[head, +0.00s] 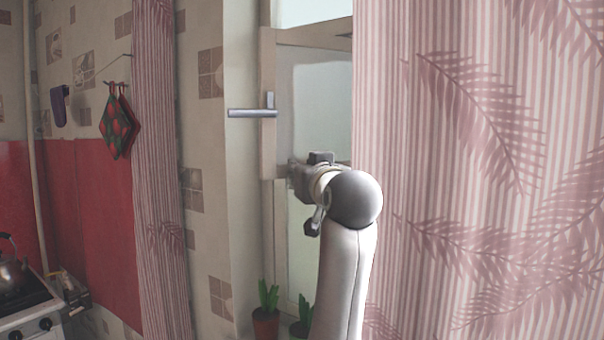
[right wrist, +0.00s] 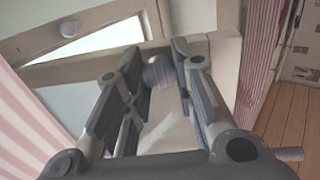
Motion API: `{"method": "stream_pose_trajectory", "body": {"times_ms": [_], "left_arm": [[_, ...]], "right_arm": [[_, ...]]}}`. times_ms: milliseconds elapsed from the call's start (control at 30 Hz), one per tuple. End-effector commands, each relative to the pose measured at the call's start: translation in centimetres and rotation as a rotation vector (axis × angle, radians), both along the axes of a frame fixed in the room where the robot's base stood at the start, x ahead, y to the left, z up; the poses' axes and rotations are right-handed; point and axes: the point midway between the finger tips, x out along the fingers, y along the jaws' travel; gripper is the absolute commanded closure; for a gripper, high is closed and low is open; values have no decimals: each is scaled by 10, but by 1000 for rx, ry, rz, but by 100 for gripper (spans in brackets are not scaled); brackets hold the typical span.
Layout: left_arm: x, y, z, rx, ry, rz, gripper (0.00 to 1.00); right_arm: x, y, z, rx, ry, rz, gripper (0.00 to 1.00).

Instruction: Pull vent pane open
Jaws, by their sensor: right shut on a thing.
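The vent pane (head: 315,105) is a pale glass panel in a light wooden frame, partly covered by the curtain at its right side. A small round knob (right wrist: 158,73) on its frame sits between my right fingers in the right wrist view. My right gripper (head: 296,172) is shut on this knob; in the head view my own arm hides most of the grip. The fingers also show in the right wrist view (right wrist: 160,60). I cannot tell exactly how far the pane stands open. My left gripper is not in view.
A metal lever handle (head: 252,112) sticks out left of the pane. A pink striped curtain (head: 480,180) fills the right side; another (head: 160,170) hangs at the left. Potted plants (head: 265,318) stand below the window. A kettle (head: 12,275) sits on the stove.

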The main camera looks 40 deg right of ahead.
Motion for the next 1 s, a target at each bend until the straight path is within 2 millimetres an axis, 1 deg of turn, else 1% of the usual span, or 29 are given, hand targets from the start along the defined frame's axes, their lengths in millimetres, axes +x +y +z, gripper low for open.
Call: {"method": "stream_pose_trajectory", "body": {"times_ms": [33,333,367,500,533,733,833,933,1000], "left_arm": [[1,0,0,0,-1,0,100],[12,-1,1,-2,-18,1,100],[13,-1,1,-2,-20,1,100],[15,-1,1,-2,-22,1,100],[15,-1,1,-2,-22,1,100],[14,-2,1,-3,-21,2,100],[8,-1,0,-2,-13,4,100],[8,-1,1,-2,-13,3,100],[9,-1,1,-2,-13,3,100]], "right_arm": [[-2,-1,3,-2,-8,-5,100],[-2,-2,3,-2,-9,-6,100],[-2,-2,3,-2,-9,-6,73],[-2,-2,3,-1,-7,-5,55],[-2,-2,2,-1,-6,-5,53],[-1,-1,1,0,-4,-4,53],[-2,-1,1,0,-4,-3,53],[-7,1,2,-1,-6,-3,53],[-16,4,2,-1,-7,-3,53]]}}
